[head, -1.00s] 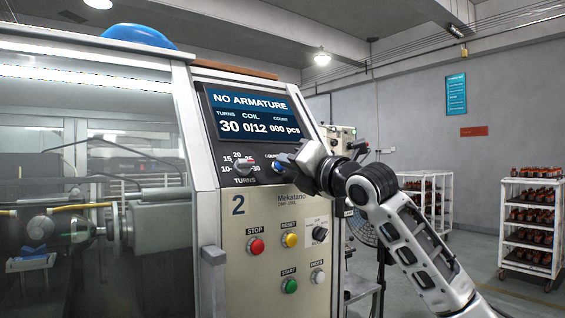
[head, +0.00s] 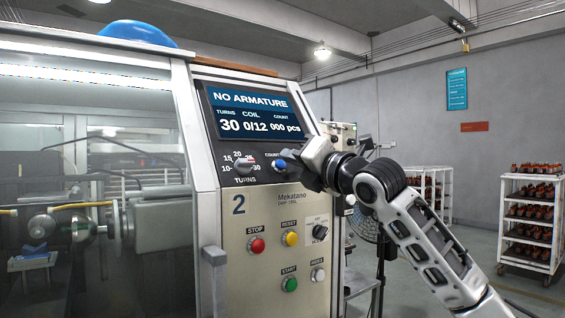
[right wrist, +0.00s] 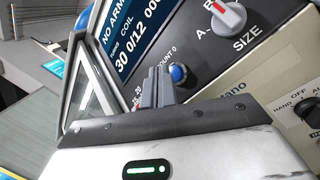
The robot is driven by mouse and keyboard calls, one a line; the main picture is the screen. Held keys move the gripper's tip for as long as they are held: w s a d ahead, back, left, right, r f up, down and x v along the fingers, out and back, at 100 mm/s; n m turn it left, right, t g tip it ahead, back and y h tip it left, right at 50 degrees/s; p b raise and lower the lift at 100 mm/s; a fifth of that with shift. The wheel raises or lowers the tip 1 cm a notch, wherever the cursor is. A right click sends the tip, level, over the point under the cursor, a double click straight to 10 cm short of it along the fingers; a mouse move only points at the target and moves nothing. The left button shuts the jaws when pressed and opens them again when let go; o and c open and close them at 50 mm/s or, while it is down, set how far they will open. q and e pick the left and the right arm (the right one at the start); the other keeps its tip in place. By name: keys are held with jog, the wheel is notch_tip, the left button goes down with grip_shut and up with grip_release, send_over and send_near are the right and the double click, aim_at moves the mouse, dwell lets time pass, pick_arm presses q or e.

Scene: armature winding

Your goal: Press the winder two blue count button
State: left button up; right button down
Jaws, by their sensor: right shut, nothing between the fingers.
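Winder two (head: 262,205) carries a large "2" on its beige front panel. Its screen (head: 250,113) reads "NO ARMATURE", turns 30, coil 0/12, count 000 pcs. The blue count button (head: 280,164) sits below the screen, partly covered by my right gripper in the head view. My left gripper is out of view.
The turns dial (head: 244,167) is left of the button; a red-and-grey size dial (right wrist: 228,16) is near it in the wrist view. Stop (head: 257,245), reset (head: 290,239) and start (head: 290,285) buttons sit lower. A shelf cart (head: 527,225) stands far right.

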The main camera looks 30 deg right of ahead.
jog(key=s+r, duration=0.1)
jog(key=s+r+p, duration=0.1)
jog(key=s+r, duration=0.1)
jog(key=s, duration=0.1)
jog(key=shift+s+d+p, duration=0.1)
jog(key=shift+d+p, duration=0.05)
jog(key=shift+p, duration=0.15)
dwell(0.4)
